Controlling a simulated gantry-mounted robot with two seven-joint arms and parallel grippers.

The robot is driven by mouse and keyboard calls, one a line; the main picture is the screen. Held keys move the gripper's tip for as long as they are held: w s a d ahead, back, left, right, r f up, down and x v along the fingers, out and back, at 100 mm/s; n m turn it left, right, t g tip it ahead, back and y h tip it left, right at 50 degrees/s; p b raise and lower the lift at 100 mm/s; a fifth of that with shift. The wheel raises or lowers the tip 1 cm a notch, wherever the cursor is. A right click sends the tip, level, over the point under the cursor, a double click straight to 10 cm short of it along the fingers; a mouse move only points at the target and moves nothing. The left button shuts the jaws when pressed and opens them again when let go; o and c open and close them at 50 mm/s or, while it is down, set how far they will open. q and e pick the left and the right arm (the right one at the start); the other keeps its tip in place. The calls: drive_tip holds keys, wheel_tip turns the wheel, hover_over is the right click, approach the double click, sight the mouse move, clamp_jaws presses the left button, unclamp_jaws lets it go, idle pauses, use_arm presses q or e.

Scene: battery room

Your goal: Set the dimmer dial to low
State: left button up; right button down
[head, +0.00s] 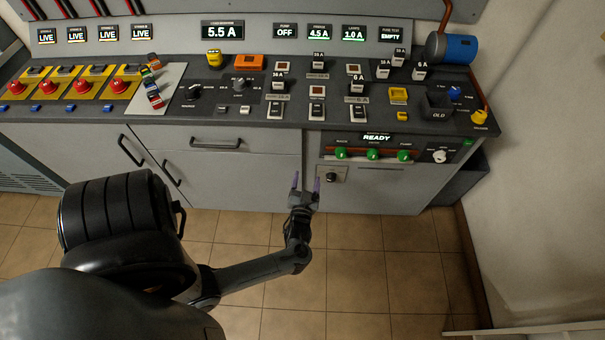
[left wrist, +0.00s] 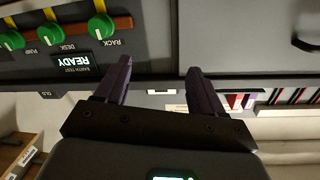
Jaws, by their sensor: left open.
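Several dials show in the head view, and I cannot read which one is the dimmer. A black knob (head: 332,177) sits on a small plate low on the cabinet front. A white dial (head: 440,156) is on the dark panel to the right of the green knobs. Two more dials, a black one (head: 193,92) and a grey one (head: 240,84), are on the counter top. My left gripper (head: 306,182) is open and empty, just left of the low black knob in the picture. Its purple fingers also show in the left wrist view (left wrist: 158,70). My right gripper is not in view.
Green knobs (head: 373,154) line the front panel under a READY display (head: 377,138); they also show upside down in the left wrist view (left wrist: 57,32). Drawer and door handles (head: 215,144) stick out at left. Switches crowd the counter. The tiled floor is clear.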

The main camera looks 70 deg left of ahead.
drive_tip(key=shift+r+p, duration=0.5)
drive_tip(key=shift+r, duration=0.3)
